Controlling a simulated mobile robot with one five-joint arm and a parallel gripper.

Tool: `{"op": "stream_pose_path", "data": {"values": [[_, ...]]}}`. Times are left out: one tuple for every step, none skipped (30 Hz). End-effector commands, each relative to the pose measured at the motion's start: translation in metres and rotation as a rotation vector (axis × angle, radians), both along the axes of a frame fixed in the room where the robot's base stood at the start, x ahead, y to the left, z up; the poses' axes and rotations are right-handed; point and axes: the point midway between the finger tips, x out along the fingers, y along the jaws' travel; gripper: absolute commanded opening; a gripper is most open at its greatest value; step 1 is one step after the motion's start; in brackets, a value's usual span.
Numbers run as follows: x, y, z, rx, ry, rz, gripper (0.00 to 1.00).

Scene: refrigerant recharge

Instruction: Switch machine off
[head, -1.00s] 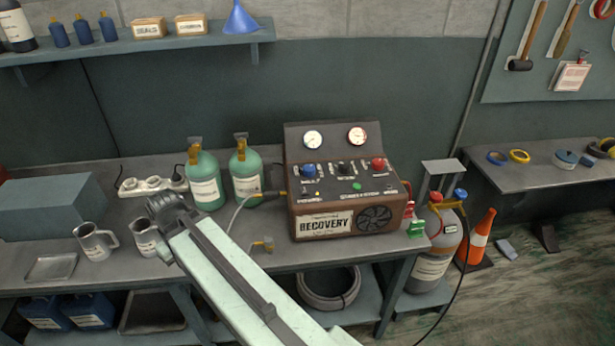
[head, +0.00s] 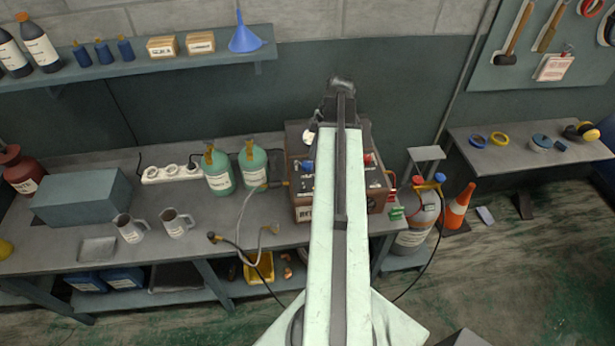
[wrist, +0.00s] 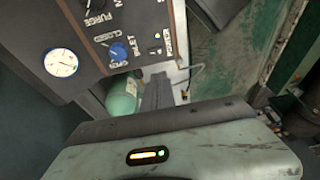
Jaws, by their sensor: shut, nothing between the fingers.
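The recovery machine (head: 302,214) stands on the bench, with my arm across its middle in the head view. Its blue knob (head: 308,166) and red knob (head: 369,160) show on either side of my arm. My gripper (wrist: 157,92) is shut and empty; in the head view the end of my arm is above the machine's back. The wrist view shows part of the machine's panel (wrist: 98,42) from close up, with a gauge (wrist: 61,62), the blue knob (wrist: 119,51) and labels reading INLET and POWER. I cannot make out the power switch's position.
Two green cylinders (head: 219,172) (head: 253,164) and a power strip (head: 172,173) are left of the machine. A grey tank (head: 420,215) with a hose and an orange cone (head: 458,208) are to its right. A shelf (head: 150,66) runs above. A hose hangs off the bench front.

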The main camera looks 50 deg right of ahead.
Motion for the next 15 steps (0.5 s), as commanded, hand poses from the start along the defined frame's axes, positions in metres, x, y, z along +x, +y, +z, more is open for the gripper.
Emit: {"op": "stream_pose_path", "data": {"values": [[0.0, 0.0, -0.001, 0.0, 0.0, 0.0, 0.0], [0.0, 0.0, -0.002, 0.0, 0.0, 0.0, 0.0], [0.0, 0.001, -0.004, 0.0, 0.0, 0.0, 0.0], [0.001, 0.001, -0.006, -0.001, 0.001, 0.0, 0.0], [0.001, 0.002, -0.009, -0.001, 0.001, -0.001, 0.0], [0.001, 0.002, -0.013, -0.001, 0.001, -0.001, 0.0], [0.002, 0.003, -0.017, -0.001, 0.001, 0.0, 0.0], [0.002, 0.004, -0.021, -0.001, 0.001, 0.0, 0.0], [0.003, 0.006, -0.028, -0.001, 0.001, 0.0, 0.0], [0.004, 0.007, -0.033, -0.001, 0.001, 0.0, 0.0], [0.004, 0.008, -0.039, -0.001, 0.001, 0.0, 0.0], [0.006, 0.01, -0.047, -0.001, 0.001, 0.0, 0.0], [0.007, 0.012, -0.053, 0.0, 0.001, 0.001, 0.0], [0.007, 0.013, -0.06, 0.0, 0.001, 0.0, 0.0], [0.009, 0.016, -0.069, 0.0, 0.001, 0.0, 0.0]]}}
